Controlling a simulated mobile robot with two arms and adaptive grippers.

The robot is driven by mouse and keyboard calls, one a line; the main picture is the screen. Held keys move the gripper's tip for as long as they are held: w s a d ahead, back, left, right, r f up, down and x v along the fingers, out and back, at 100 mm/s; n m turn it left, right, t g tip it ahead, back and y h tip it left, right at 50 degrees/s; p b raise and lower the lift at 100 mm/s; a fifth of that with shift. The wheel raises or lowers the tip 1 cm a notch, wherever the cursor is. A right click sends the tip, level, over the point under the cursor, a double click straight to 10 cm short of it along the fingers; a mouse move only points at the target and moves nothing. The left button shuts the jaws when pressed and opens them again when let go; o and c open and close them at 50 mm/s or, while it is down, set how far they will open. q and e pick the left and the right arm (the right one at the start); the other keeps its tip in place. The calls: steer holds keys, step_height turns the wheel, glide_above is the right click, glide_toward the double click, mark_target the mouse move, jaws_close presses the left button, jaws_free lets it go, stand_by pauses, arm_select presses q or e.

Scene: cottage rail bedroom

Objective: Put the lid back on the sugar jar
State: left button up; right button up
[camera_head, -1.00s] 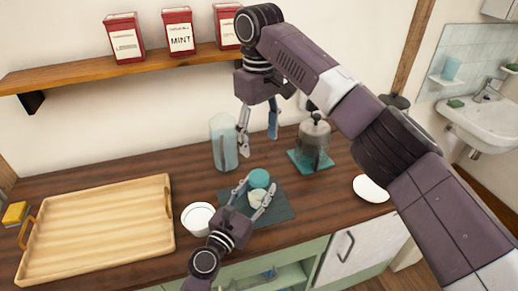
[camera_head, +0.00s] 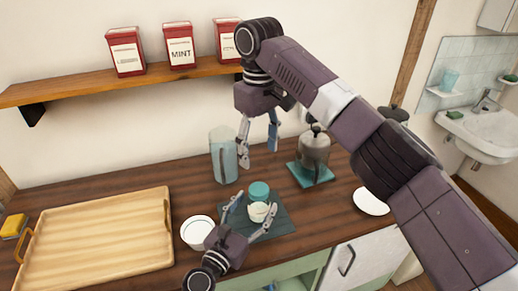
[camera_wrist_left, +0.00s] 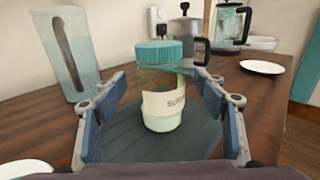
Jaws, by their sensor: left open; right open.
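The sugar jar (camera_head: 258,212) has a cream label and stands upright on a dark mat (camera_head: 280,222); it also shows in the left wrist view (camera_wrist_left: 163,106). The teal lid (camera_head: 259,189) shows just behind or above the jar's mouth, and in the left wrist view (camera_wrist_left: 158,52) it looks slightly left of the jar's middle. I cannot tell whether it is seated. My left gripper (camera_head: 256,203) is open, with its fingers on either side of the jar, apart from it. My right gripper (camera_head: 258,157) is open and empty, above and behind the jar.
A tall glass container (camera_head: 223,155) stands behind left of the jar, and a glass press (camera_head: 315,152) behind right. A white bowl (camera_head: 197,232) is close to my left gripper. A wooden tray (camera_head: 100,240) fills the left counter; a white plate (camera_head: 371,201) lies right.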

arm_select(q)
steer(key=v, duration=1)
steer(key=shift+s, duration=0.25)
